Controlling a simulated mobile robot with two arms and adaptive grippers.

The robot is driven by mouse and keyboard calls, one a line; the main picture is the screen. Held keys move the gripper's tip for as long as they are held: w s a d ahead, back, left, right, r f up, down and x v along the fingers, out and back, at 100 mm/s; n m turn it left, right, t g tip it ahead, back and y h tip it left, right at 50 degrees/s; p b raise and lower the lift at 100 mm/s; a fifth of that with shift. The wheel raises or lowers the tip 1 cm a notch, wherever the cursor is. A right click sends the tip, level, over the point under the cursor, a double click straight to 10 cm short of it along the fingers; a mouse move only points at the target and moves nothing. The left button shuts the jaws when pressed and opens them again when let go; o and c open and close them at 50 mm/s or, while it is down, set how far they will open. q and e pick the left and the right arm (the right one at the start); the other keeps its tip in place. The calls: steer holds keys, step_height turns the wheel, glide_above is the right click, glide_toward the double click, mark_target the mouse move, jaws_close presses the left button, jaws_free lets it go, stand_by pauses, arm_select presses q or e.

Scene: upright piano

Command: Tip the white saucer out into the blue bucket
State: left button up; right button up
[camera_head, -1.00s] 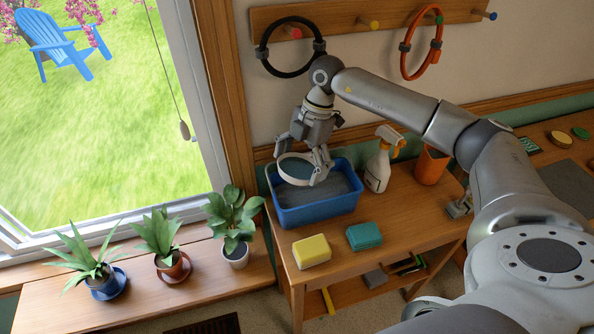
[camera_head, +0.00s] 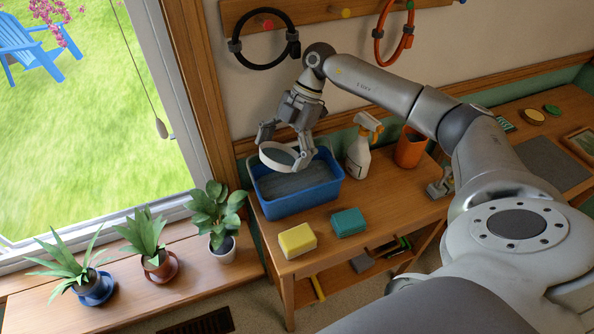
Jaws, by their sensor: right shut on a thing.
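The white saucer (camera_head: 267,160) is in the head view, over the back left part of the blue bucket (camera_head: 300,201). My right gripper (camera_head: 285,145) is shut on the saucer's edge and hides part of it. The saucer looks somewhat tilted. I cannot tell whether anything lies in it. The bucket stands upright on the wooden table, with a grey surface inside. My left gripper is not in view.
A yellow sponge (camera_head: 297,240) and a teal sponge (camera_head: 348,222) lie in front of the bucket. A spray bottle (camera_head: 359,155) and an orange cup (camera_head: 410,148) stand to its right. Potted plants (camera_head: 218,220) line the sill at left. Hoops hang on the wall behind.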

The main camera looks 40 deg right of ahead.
steer(key=shift+d+r+y, duration=0.1)
steer(key=shift+r+y, duration=0.05)
steer(key=shift+y, duration=0.15)
steer(key=shift+p, duration=0.45)
steer(key=shift+d, duration=0.1)
stand_by(0.6)
steer(key=shift+d+r+y, duration=0.1)
steer(key=shift+y, duration=0.3)
